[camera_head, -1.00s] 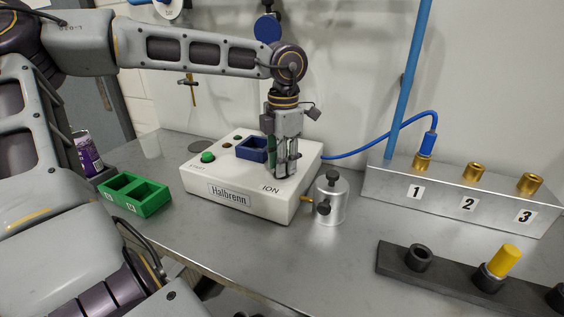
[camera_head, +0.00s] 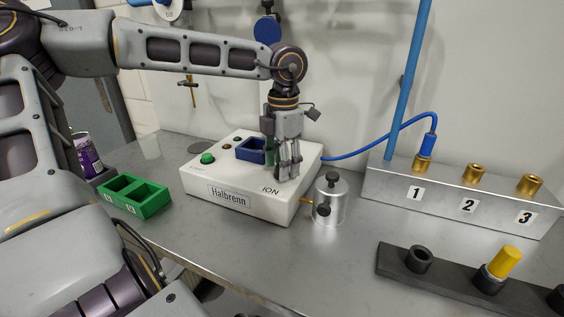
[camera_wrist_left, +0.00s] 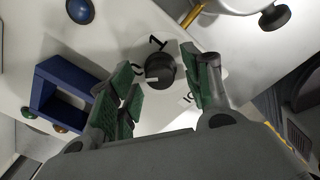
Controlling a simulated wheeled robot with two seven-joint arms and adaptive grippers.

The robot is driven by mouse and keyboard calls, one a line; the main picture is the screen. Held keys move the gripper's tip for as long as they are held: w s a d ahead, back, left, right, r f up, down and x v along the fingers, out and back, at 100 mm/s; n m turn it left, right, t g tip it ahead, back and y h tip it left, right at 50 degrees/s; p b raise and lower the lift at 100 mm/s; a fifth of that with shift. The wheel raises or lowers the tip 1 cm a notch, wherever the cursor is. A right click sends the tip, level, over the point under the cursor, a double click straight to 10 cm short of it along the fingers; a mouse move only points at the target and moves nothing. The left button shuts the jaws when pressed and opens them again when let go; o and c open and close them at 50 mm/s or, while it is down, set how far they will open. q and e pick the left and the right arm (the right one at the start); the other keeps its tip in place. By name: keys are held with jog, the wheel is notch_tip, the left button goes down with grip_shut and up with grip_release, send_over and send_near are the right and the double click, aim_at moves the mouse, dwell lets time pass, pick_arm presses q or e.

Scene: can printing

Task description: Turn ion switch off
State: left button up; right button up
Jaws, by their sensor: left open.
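The white box (camera_head: 239,212) labelled Halbrenn stands on the bench, with ION printed near its right front. In the left wrist view, the ion switch (camera_wrist_left: 160,70) is a round black knob with a white line pointing left. A 1 is printed beside it, and another mark is partly hidden by a finger. My left gripper (camera_head: 285,172) points down over the right part of the box. In the wrist view its green-padded fingers (camera_wrist_left: 166,91) are open, with the knob between them and gaps showing. The head view does not show the knob clearly. My right gripper is out of view.
A blue square holder (camera_head: 251,151) and a green button (camera_head: 208,158) are on the box. A metal cylinder (camera_head: 331,204) stands close at its right. A green tray (camera_head: 153,208) is at left. A numbered metal block (camera_head: 450,197) and dark rack (camera_head: 448,278) are at right.

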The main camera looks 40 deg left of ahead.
pick_arm(q)
jog(key=shift+r, duration=0.1)
notch_tip(320, 180, up, 12)
jog(key=shift+d, duration=0.15)
dwell(0.6)
jog(key=shift+s, duration=0.1)
dwell(0.5)
